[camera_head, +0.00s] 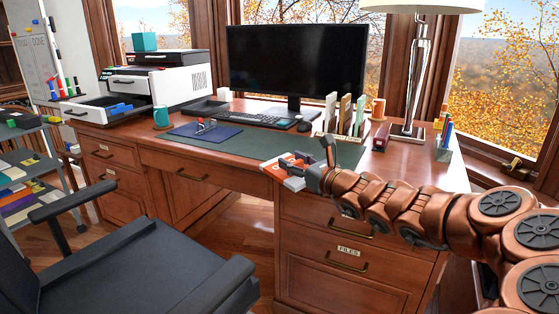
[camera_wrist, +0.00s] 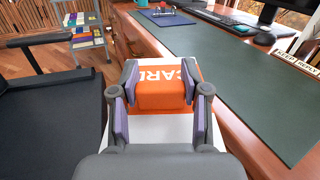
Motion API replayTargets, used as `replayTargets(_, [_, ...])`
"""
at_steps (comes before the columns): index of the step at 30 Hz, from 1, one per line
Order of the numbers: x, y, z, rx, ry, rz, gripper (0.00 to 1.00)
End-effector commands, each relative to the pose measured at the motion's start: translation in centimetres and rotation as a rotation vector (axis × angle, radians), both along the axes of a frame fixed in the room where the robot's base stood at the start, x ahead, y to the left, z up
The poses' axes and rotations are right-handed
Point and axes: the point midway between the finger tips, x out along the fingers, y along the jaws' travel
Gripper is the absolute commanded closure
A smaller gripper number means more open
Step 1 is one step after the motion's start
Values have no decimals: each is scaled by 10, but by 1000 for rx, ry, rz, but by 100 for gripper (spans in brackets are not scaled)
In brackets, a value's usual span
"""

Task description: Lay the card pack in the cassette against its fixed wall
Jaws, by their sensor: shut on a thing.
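The card pack (camera_wrist: 167,95) is orange with white lettering, partly cut off, and sits between the two fingers of my gripper (camera_wrist: 163,92). A white flat part (camera_wrist: 160,130) shows beneath the fingers; it looks like part of the pack. In the head view, my gripper (camera_head: 305,172) holds the orange and white pack (camera_head: 287,164) in front of the desk's front edge. The cassette (camera_head: 105,107) appears to be the pulled-out tray of the white printer at the left, with blue parts inside. It is well apart from my gripper. Its fixed wall cannot be made out.
The desk (camera_head: 240,155) carries a blue mat (camera_head: 205,132), a teal mug (camera_head: 161,117), a keyboard (camera_head: 262,120), a monitor (camera_head: 297,62) and a file sorter (camera_head: 345,118). A black chair (camera_head: 140,265) stands before the desk. A grey cart (camera_head: 30,165) is at far left.

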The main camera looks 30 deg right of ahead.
Motion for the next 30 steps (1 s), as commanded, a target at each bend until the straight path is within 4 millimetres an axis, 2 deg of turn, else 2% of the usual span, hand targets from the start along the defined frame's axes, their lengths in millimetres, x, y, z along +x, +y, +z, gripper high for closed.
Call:
replayTargets(9, [52, -14, -9, -3, 5, 4, 100])
replayTargets(18, [100, -28, -9, -8, 0, 1, 100])
replayTargets(22, [110, -27, -6, -9, -6, 3, 100])
replayTargets(30, [118, -31, -6, -9, -5, 0, 100])
